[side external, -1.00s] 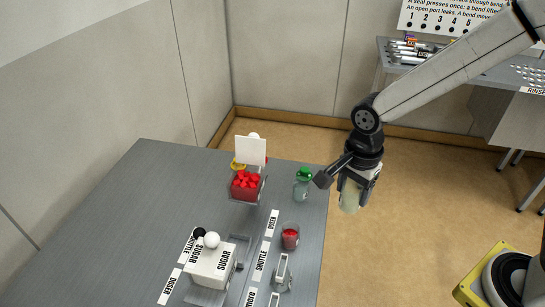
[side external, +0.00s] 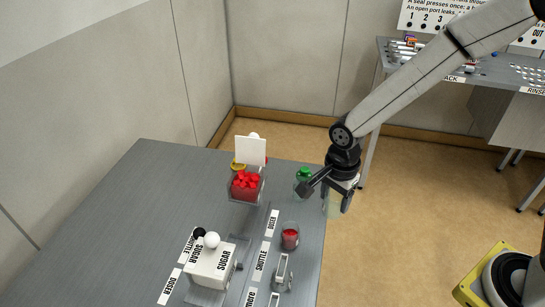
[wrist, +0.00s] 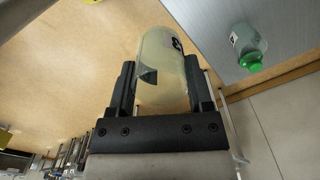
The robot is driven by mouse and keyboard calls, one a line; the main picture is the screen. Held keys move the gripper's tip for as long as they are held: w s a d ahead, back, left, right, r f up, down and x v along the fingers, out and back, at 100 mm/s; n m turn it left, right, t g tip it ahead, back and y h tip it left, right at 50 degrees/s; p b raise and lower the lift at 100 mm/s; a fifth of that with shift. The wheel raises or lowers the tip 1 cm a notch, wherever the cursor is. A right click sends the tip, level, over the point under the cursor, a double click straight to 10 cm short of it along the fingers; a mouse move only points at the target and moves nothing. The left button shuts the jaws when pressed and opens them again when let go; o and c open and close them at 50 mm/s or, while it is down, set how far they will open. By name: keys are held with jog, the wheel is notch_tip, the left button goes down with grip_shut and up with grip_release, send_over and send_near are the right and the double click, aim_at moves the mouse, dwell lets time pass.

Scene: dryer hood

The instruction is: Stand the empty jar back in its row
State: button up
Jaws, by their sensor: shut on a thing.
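My gripper (side external: 333,190) is shut on a pale, translucent jar (side external: 334,207). It holds the jar just off the right edge of the grey table, over the floor in the side view. In the wrist view the jar (wrist: 163,75) sits between the two black fingers and bears a small dark mark. Part of the jar is hidden by the fingers. A similar jar with a green cap (side external: 304,174) stands on the table's right edge, just left of my gripper; it also shows in the wrist view (wrist: 246,42).
A clear cup with red contents (side external: 290,237) stands near the table's right edge. A red-filled hopper (side external: 246,187) and a white sugar unit (side external: 212,263) stand on the table (side external: 130,225). White label strips (side external: 262,258) lie along it. A rack bench (side external: 465,62) is behind.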

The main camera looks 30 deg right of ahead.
jog(key=shift+w+a+f, duration=0.35)
jog(key=shift+w+f, duration=0.95)
jog(key=shift+w, duration=0.3)
jog(key=shift+w+a+f, duration=0.3)
jog(key=shift+w+f, duration=1)
jog(key=shift+w, duration=0.35)
jog(key=shift+w+a+f, duration=0.35)
jog(key=shift+w+f, duration=0.95)
jog(key=shift+w, duration=0.3)
jog(key=shift+f, duration=0.1)
jog(key=shift+w+f, duration=0.2)
jog(key=shift+f, duration=1.55)
jog(key=shift+f, duration=0.1)
jog(key=o, duration=1.3)
